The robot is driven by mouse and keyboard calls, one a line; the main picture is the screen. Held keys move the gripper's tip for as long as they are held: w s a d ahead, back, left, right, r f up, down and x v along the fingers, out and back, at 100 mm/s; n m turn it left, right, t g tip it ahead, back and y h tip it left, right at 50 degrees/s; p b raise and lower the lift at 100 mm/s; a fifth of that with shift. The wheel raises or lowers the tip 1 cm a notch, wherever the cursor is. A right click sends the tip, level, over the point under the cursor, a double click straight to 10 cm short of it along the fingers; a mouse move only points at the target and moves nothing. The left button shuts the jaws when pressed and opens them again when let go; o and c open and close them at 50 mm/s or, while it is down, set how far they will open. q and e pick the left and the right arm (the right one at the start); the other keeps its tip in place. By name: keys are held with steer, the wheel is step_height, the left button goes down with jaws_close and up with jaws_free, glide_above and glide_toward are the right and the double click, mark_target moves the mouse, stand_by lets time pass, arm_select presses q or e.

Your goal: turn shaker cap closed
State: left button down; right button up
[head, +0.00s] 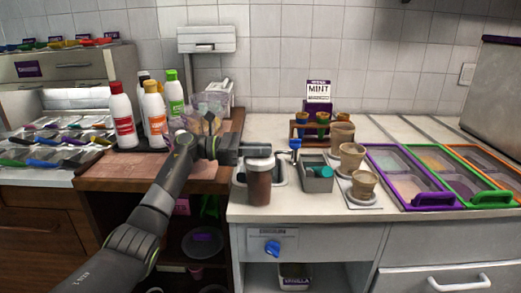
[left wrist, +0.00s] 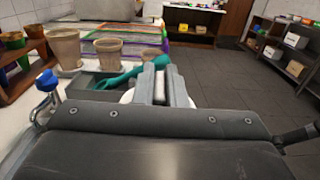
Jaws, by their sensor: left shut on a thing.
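The shaker (head: 258,187) is a clear jar with brown contents and a whitish cap (head: 260,163). It stands upright at the front edge of the white counter. My left gripper (head: 257,150) comes in from the left and is at the top of the shaker, shut on the cap. In the left wrist view its two fingers (left wrist: 161,85) are close together, and a white rim of the cap (left wrist: 127,96) shows beside them. The fingers hide most of the cap, so its turn angle cannot be told. My right gripper is not in view.
Right of the shaker are a blue-knobbed tap (head: 295,144), a grey bin (head: 317,180) with a teal scoop (left wrist: 130,76), and brown cups (head: 351,157). Colour-framed topping trays (head: 408,203) lie further right. Bottles (head: 122,117) stand on the wooden board at left.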

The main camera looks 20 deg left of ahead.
arm_select(q)
steer(key=c, duration=1.5)
jaws_free()
step_height(320, 180, up, 10)
steer(key=shift+f+b, duration=0.1)
steer(key=shift+b, duration=0.3)
